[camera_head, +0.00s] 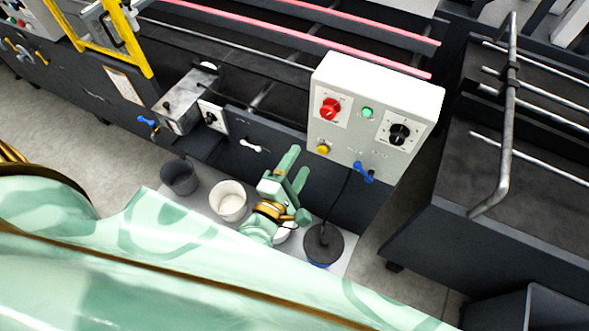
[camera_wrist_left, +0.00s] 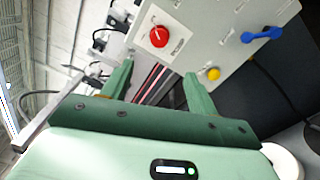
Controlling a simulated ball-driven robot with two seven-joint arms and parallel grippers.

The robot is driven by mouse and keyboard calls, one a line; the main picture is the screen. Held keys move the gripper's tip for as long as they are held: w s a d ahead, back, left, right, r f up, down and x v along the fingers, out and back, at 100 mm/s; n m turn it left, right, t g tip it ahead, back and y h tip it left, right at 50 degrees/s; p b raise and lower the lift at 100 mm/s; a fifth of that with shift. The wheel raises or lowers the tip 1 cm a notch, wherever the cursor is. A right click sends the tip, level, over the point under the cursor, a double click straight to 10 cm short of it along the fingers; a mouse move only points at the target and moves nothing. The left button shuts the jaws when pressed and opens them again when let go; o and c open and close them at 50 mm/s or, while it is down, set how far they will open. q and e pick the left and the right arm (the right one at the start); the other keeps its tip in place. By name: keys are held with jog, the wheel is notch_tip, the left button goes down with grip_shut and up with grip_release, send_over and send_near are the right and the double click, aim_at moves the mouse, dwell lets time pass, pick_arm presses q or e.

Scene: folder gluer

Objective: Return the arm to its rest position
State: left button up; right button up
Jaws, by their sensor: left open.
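My left gripper (camera_head: 293,170) is pale green and shows in the head view in front of the folder gluer, just left of the white control box (camera_head: 404,91). Its fingers are apart and nothing is between them. In the left wrist view the gripper (camera_wrist_left: 158,82) is also open and empty, with the control box's red knob (camera_wrist_left: 158,37) beyond the fingers. A gap shows between the gripper and the box in the head view. My right gripper is in neither view.
A dark grey cup (camera_head: 179,178), a white cup (camera_head: 229,201) and a black-lidded pot (camera_head: 323,244) stand on a pale board below the gripper. A bent metal bar (camera_head: 508,120) rises at the right. A yellow frame (camera_head: 140,55) stands at the upper left.

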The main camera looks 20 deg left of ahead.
pick_arm(q)
jog(key=shift+s, duration=0.5)
jog(key=s+f+m+g+h+b, duration=0.15)
jog(key=s+f+m+g, duration=0.3)
jog(key=f+m, duration=0.7)
jog(key=s+f+m+g+h+b, duration=0.1)
jog(key=s+f+m+g+b, duration=0.4)
jog(key=f, duration=1.2)
jog(key=s+a+f+m+g+y+b, duration=0.1)
jog(key=s+a+f+m+g+b, duration=0.1)
jog(key=s+f, duration=0.5)
jog(key=s+a+f+m+g+y+b, duration=0.1)
jog(key=s+a+f+m+g+b, duration=0.2)
jog(key=s+f+b, duration=0.4)
jog(key=s+a+f+m+g+y+b, duration=0.1)
jog(key=s+a+f+m+g+b, duration=0.1)
jog(key=s+f, duration=0.7)
notch_tip(320, 180, down, 7)
jog(key=a+m+b, duration=0.1)
jog(key=a+b, duration=0.1)
jog(key=shift+s+a+f+m+g+b, duration=0.2)
jog(key=shift+s+a+m+g+b, duration=0.05)
jog(key=shift+a+m+g+b, duration=0.1)
